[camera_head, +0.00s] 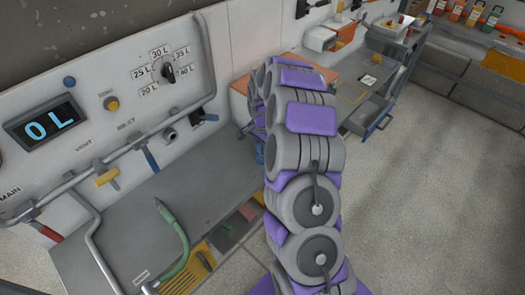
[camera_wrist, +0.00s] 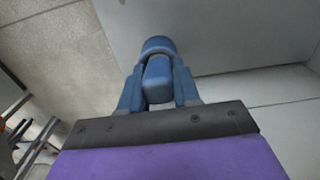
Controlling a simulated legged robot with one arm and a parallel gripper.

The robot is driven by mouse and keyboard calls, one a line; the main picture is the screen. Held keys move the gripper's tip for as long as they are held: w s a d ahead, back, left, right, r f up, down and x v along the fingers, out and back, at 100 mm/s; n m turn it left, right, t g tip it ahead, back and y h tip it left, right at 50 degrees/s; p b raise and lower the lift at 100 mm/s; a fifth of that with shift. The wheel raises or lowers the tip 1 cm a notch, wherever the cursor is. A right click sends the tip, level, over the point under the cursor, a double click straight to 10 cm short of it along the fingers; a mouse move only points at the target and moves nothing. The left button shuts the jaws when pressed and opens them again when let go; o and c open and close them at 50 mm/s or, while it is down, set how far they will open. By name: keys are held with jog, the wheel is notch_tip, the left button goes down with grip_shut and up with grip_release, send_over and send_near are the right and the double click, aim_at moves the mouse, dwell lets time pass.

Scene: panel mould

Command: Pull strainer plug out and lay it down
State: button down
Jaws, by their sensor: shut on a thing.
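My gripper (camera_wrist: 158,88) shows in the wrist view with its two blue fingers shut on a blue, rounded piece between them. This piece appears to be the strainer plug (camera_wrist: 157,72). Its rounded far end shows beyond the fingers against a grey surface. I cannot tell whether it touches that surface or hangs free. In the head view my arm covers most of the gripper area. Only a small blue patch (camera_head: 260,152) shows at the arm's left edge, and I cannot tell whether it is finger or plug.
A white panel (camera_head: 75,65) with a display reading "0L", a dial and pipes stands at left. A cluttered bench stands behind my arm. Floor at right is clear.

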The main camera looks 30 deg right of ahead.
jog(key=shift+d+r, duration=0.1)
jog(key=shift+d+r+p, duration=0.15)
jog(key=shift+r+p, duration=0.65)
jog(key=shift+r, duration=1.45)
jog(key=shift+r+p, duration=0.35)
jog(key=shift+r, duration=0.6)
jog(key=shift+r, duration=0.15)
jog(key=shift+r+p, duration=0.7)
jog(key=shift+r, duration=1.2)
